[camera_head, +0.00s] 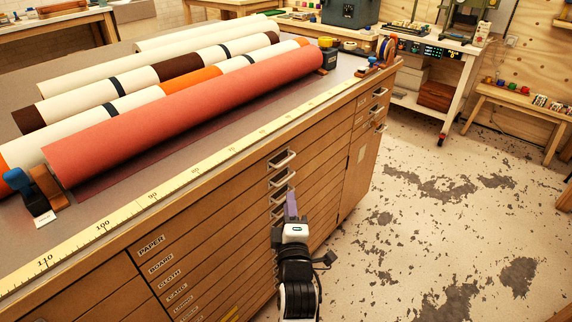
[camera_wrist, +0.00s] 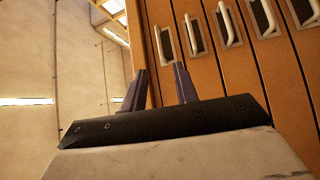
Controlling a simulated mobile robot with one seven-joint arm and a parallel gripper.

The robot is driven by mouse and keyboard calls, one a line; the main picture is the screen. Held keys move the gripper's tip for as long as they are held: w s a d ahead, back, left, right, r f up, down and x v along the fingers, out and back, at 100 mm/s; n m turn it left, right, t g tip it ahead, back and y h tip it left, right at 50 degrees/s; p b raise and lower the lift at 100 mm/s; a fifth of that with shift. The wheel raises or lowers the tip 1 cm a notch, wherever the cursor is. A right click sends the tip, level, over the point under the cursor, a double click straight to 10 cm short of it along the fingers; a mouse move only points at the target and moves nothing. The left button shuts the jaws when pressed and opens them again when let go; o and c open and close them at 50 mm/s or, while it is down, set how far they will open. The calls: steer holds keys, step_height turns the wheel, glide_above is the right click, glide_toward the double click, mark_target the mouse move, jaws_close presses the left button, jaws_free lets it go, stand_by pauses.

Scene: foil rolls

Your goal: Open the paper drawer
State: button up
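The paper drawer (camera_head: 166,240) is the top drawer of the wooden cabinet, marked by a PAPER label at its left, and its front looks shut. Its metal pull handle (camera_head: 282,158) is the uppermost in the right column of handles. My gripper (camera_head: 291,200) is in front of the cabinet, lower than that handle, and hides part of the handles behind it. In the wrist view my gripper (camera_wrist: 160,68) has two purple fingers apart with nothing between them. Several handles show there beyond the fingers; no labels are visible, so I cannot tell firmly which drawer each belongs to.
A red roll (camera_head: 190,115) and several cream, brown and orange rolls lie on the cabinet top. A yellow ruler strip (camera_head: 185,177) runs along its front edge. Below are more labelled drawers. The worn floor (camera_head: 440,225) right of the cabinet is clear. A white bench (camera_head: 455,85) stands behind.

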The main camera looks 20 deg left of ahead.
steer(key=p+x, duration=0.3)
steer(key=x, duration=1)
steer(key=shift+w+p, duration=0.2)
steer(key=shift+p, duration=0.1)
steer(key=shift+a+r, duration=0.1)
jaws_close()
